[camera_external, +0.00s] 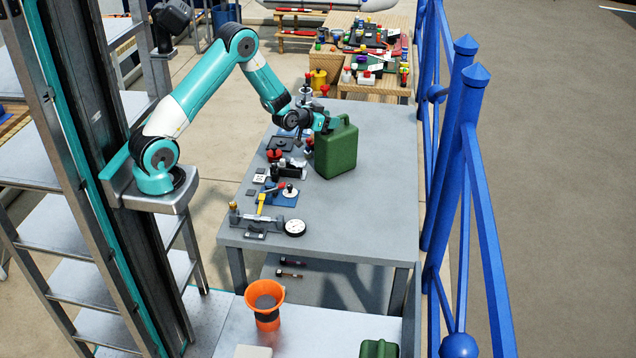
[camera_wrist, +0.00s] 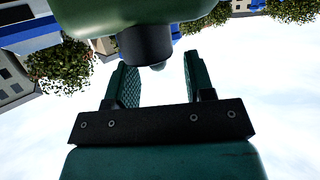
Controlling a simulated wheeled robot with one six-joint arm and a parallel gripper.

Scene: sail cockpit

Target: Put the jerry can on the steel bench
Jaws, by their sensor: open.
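The green jerry can (camera_external: 337,155) stands upright on the grey steel bench (camera_external: 345,215), towards its back right. My gripper (camera_external: 329,124) is at the can's upper left, close to its top; contact is hard to judge. In the wrist view my gripper (camera_wrist: 158,83) has its two fingers wide apart, with sky between them. Beyond the fingertips is a dark green rounded body with a black round stub; I cannot tell for sure that it is the can.
Small tools and a round gauge (camera_external: 295,228) lie along the bench's left side. A blue railing (camera_external: 455,150) runs at the right. An orange funnel (camera_external: 266,300) and a partly visible green object (camera_external: 379,349) are in front. The bench's front right is clear.

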